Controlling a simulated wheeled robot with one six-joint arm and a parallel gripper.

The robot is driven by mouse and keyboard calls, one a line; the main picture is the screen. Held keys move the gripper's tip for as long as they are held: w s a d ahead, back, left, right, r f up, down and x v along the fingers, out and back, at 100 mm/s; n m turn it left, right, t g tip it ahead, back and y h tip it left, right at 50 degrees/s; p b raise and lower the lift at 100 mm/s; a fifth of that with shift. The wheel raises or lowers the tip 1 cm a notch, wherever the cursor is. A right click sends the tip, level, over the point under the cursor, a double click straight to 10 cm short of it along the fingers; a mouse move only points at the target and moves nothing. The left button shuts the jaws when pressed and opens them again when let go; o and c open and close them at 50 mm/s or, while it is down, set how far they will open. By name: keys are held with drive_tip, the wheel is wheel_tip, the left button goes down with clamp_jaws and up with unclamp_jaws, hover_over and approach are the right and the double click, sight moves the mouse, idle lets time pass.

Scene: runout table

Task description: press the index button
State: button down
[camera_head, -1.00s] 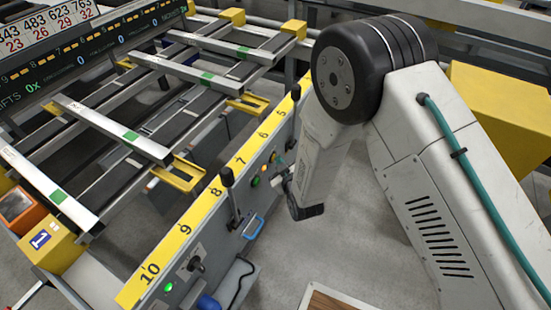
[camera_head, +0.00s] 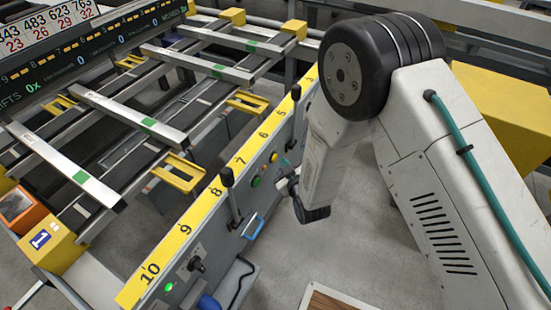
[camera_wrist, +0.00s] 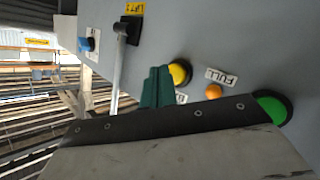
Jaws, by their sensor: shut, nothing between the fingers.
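The grey control panel carries a green button (camera_head: 255,182) that also shows in the wrist view (camera_wrist: 272,107). A yellow button (camera_wrist: 180,73) and a small orange lamp (camera_wrist: 213,91) beside a FULL label are in the wrist view. A label near the yellow button is mostly hidden, so I cannot read which button is the index button. My gripper (camera_wrist: 157,88) shows its teal fingers shut and empty, in front of the panel and close to the yellow button in the picture. Whether it touches is unclear.
A black-knobbed lever (camera_head: 228,180) and a blue handle (camera_head: 253,226) stick out of the panel. A lever with a LIFT label (camera_wrist: 134,9) stands near the buttons. Slatted runout table (camera_head: 183,172) lies left behind the panel.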

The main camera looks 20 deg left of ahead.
drive_tip(key=shift+d, duration=0.15)
drive_tip(key=shift+s+d, duration=0.2)
drive_tip(key=shift+d, duration=2.15)
